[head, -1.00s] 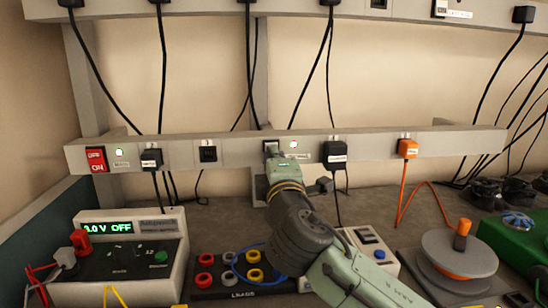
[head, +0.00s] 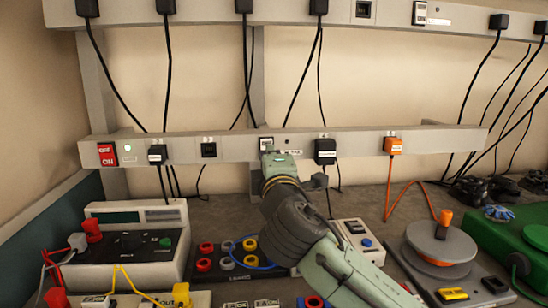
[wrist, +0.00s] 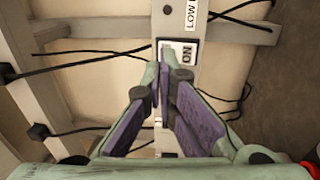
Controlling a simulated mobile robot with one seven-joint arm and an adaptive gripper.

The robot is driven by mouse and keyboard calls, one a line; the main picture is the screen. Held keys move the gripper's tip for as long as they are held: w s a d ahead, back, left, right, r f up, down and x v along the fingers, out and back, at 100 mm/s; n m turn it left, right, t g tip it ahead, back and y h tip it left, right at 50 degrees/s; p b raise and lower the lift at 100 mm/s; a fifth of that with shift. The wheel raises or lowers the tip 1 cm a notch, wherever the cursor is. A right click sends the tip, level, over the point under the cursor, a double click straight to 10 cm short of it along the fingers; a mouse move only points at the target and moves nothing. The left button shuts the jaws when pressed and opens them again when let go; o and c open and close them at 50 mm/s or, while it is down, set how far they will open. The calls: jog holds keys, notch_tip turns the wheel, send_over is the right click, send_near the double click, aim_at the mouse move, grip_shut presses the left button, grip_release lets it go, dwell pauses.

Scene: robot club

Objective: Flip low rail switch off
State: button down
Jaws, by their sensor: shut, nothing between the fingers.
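The low rail switch (head: 266,143) is a small rocker in a dark frame, mid-way along the lower grey rail (head: 355,147). The wrist view shows its pale face (wrist: 179,53) with "ON" lettering, beside a label reading "LOW R…", partly cut off. My gripper (head: 270,157) is just in front of and below the switch and hides its lower part in the head view. In the wrist view my gripper (wrist: 156,72) is shut and empty, its tips at the switch's lower edge. I cannot tell whether they touch it.
A red switch (head: 107,154) with a small light (head: 127,147) sits at the rail's left end. Plugs (head: 325,151) and cables hang along the rail. A bench supply (head: 140,240) with a dark display, coloured sockets (head: 228,258) and a spool (head: 441,246) stand below.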

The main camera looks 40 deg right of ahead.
jog(key=s+a+r+b, duration=0.1)
jog(key=s+a+b, duration=0.1)
jog(key=s+a, duration=0.2)
jog(key=s, duration=0.3)
jog(key=shift+s+a, duration=0.3)
jog(key=shift+a, duration=0.05)
jog(key=shift+r, duration=0.1)
